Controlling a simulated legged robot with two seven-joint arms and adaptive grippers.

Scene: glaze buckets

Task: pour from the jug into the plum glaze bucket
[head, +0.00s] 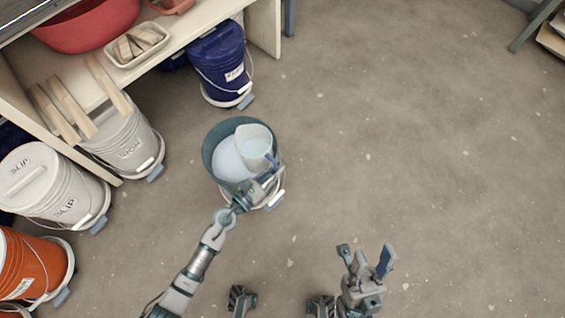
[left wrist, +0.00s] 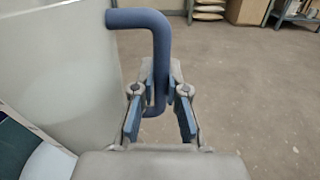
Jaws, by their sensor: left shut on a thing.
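The pale jug (head: 256,139) is over the mouth of an open teal bucket (head: 211,151) that holds pale liquid (head: 228,160). Pale liquid also shows in the jug; I see no stream. My left gripper (head: 268,175) is shut on the jug's blue handle, which shows in the left wrist view (left wrist: 158,45) between the fingers (left wrist: 158,105). The jug's wall (left wrist: 65,75) fills that view's left side. My right gripper (head: 367,262) is open and empty above the floor. No bucket is clearly plum-coloured; a dark blue-violet bucket (head: 219,58) with an unreadable label stands by the shelf.
A shelf (head: 190,35) at upper left bears a red basin (head: 85,25) and a white tray (head: 118,57). Two grey-white buckets (head: 125,143) (head: 45,180) and an orange bucket (head: 28,262) stand along the left. The floor (head: 420,130) to the right is clear.

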